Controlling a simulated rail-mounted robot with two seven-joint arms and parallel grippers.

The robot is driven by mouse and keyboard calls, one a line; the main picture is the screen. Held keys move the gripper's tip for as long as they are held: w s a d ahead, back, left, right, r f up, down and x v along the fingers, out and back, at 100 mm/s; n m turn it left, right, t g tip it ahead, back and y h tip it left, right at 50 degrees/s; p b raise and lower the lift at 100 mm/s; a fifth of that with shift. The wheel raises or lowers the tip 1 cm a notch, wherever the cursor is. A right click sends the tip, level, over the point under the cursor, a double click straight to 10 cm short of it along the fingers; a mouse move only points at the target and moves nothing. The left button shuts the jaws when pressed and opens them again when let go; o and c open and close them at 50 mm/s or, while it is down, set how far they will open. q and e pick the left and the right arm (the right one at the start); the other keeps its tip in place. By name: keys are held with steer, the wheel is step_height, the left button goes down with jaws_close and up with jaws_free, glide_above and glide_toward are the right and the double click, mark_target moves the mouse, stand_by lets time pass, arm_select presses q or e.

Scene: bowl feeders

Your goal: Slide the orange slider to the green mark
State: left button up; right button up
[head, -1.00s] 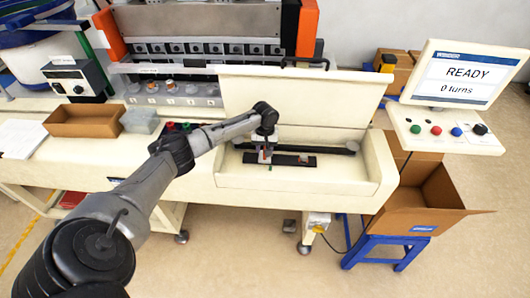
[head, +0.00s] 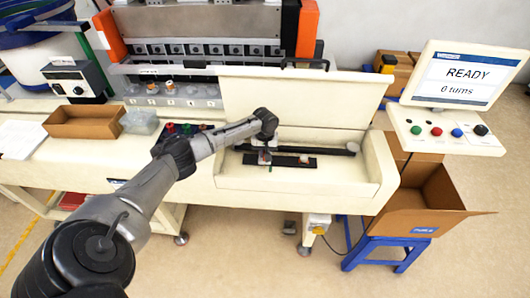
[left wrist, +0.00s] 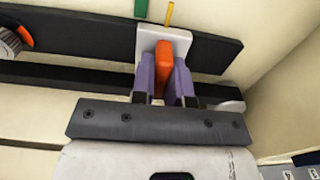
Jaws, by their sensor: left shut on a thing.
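In the left wrist view, the orange slider (left wrist: 164,60) stands upright on a pale carriage (left wrist: 150,40) on a black rail (left wrist: 85,38). My left gripper (left wrist: 164,80) is shut on it, with a purple finger on each side. A yellow pointer (left wrist: 170,14) sticks out from the carriage. The green mark (left wrist: 141,8) is at the top edge, a little left of the pointer and apart from it. In the head view, my left gripper (head: 264,158) is over the left part of the black rail (head: 285,160) and largely hides the slider.
A knob with an orange part (left wrist: 14,38) sits along the rail at the left of the wrist view. The machine's raised lid (head: 300,95) stands behind the rail. The screen (head: 463,76) reads READY, 0 turns. An open cardboard box (head: 425,205) stands at the right.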

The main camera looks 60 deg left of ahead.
arm_select(q)
jaws_close()
steer(key=shift+w+d+r+p, duration=0.1)
steer(key=shift+w+d+p, duration=0.3)
steer(key=shift+w+p, duration=0.15)
steer(key=shift+w+d+p, duration=0.25)
steer(key=shift+w+p, duration=0.05)
steer(key=shift+w, duration=0.05)
steer(key=shift+w+d, duration=0.15)
steer(key=shift+w, duration=0.15)
steer(key=shift+s, duration=0.1)
steer(key=shift+o, duration=2.4)
jaws_free()
steer(key=shift+s, duration=0.1)
steer(key=shift+o, duration=1.2)
